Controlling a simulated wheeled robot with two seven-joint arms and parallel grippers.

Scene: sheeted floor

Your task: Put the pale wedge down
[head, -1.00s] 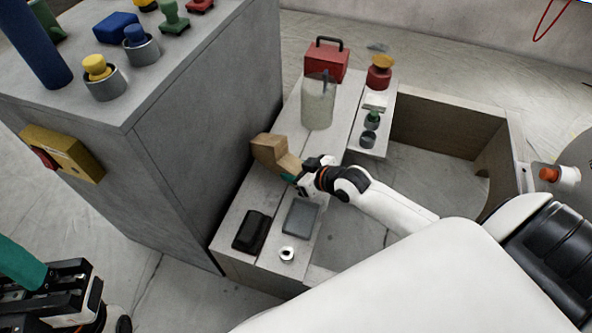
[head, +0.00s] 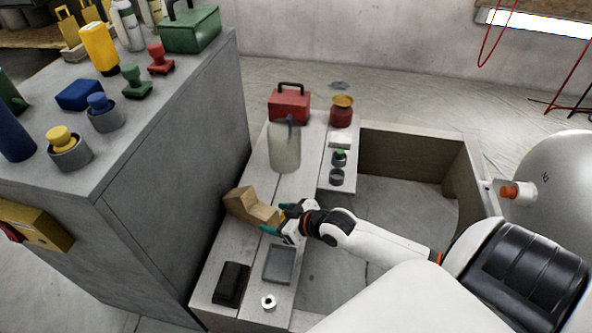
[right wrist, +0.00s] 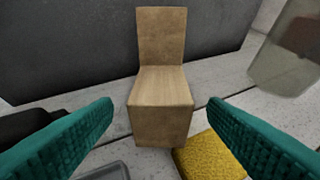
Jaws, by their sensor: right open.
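The pale wedge is a light wooden block with a raised back end, like a small seat. It rests on the low grey bench in the head view (head: 252,207), near the tall grey cabinet, and shows in the right wrist view (right wrist: 162,85). My right gripper (head: 280,219) is open, its teal fingers just on the near side of the wedge. In the right wrist view the fingertips (right wrist: 160,106) stand wide apart, with clear gaps to either side of the wedge. My left gripper is out of view.
A translucent jug (head: 285,150) and red box (head: 289,105) stand farther along the bench. A black case (head: 231,284), grey tray (head: 279,264) and white ring (head: 268,302) lie nearer. A yellow sponge-like piece (right wrist: 208,158) is close beside the wedge. The cabinet (head: 180,190) bounds the left.

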